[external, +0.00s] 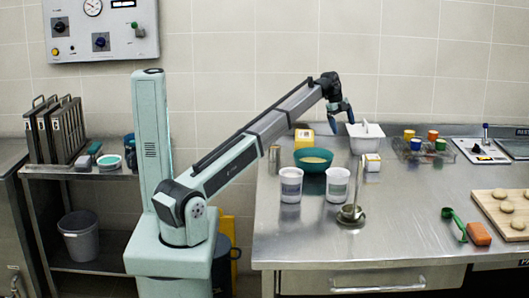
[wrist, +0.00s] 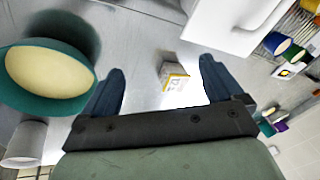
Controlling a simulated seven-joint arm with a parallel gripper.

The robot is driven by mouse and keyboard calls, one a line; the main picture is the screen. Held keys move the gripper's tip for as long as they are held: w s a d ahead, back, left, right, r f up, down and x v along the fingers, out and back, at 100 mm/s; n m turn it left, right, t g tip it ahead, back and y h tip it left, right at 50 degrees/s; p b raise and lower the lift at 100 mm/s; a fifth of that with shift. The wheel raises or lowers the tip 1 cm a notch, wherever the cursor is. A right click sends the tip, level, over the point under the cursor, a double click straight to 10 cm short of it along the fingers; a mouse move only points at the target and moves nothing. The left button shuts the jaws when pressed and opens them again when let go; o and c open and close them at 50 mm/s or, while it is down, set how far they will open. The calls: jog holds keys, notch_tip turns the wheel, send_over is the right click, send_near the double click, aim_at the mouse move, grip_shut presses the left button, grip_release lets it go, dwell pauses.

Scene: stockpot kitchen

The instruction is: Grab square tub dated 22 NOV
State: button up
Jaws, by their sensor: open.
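A small square white tub with a yellow edge (external: 372,162) stands on the steel counter, right of the teal bowl. In the wrist view a small white box with yellow and print (wrist: 174,76) shows between my fingers, at a distance; it looks like the same tub. A second yellow and white box (external: 304,138) stands behind the bowl. I cannot read a date on either. My gripper (external: 345,108) is raised above the counter, apart from everything. It is open and empty, its dark blue fingers (wrist: 162,66) spread.
The teal bowl (external: 314,161) and a white handled container (external: 366,138) stand close by. Two round white tubs (external: 291,185) (external: 337,185) and a metal stand (external: 350,213) are in front. Coloured cups (external: 409,137) stand further right. The counter's front middle is clear.

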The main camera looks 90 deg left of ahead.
aim_at(373, 156)
jog(key=w+d+m+g+y, duration=0.2)
jog(key=w+d+m+g, duration=0.3)
jog(key=w+d, duration=0.8)
jog(key=shift+m+t, duration=0.3)
jog(key=shift+t, duration=0.4)
jog(key=f, duration=0.3)
jog(key=a+f, duration=0.1)
jog(key=f, duration=0.4)
jog(key=shift+s+a+f, duration=0.15)
jog(key=shift+a+f, duration=0.15)
jog(key=shift+f, duration=0.1)
jog(key=shift+s+a+f, duration=0.1)
jog(key=shift+a+f, duration=0.1)
jog(key=shift+f, duration=0.65)
jog(key=shift+w+a+f, duration=0.1)
jog(key=shift+a+f, duration=0.15)
jog(key=shift+f, duration=0.6)
jog(key=shift+s+a+f, duration=0.1)
jog(key=shift+a+f, duration=0.1)
jog(key=shift+f, duration=0.65)
jog(key=shift+c, duration=0.3)
jog(key=c, duration=1.1)
